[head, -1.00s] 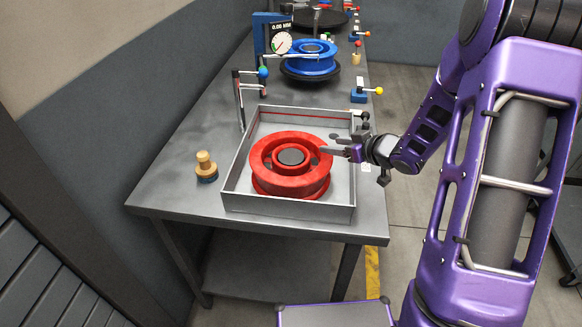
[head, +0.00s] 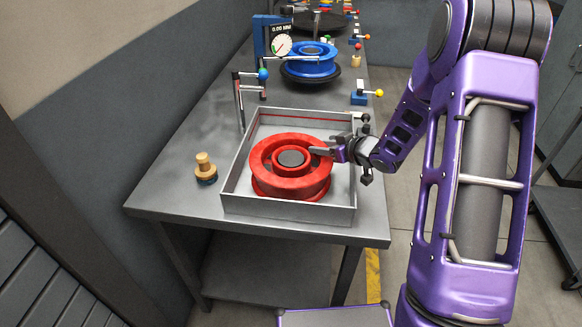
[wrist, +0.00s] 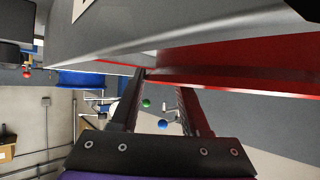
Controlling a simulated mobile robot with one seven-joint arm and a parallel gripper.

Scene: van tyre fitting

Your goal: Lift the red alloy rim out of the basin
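The red alloy rim (head: 291,180) lies flat in the grey open-topped basin (head: 288,209), its dark round hub facing up. My gripper (head: 317,151) is at the rim's right upper edge, reaching in over the basin's right wall. In the wrist view, the two dark fingers of my gripper (wrist: 161,84) stand apart with background visible between them. A red strip of the rim (wrist: 235,75) crosses close to the fingertips. I cannot tell whether the fingers touch it.
The basin stands on a grey workbench (head: 185,150). A wooden knob-shaped piece (head: 205,168) stands left of it. The bench's left side is mostly clear.

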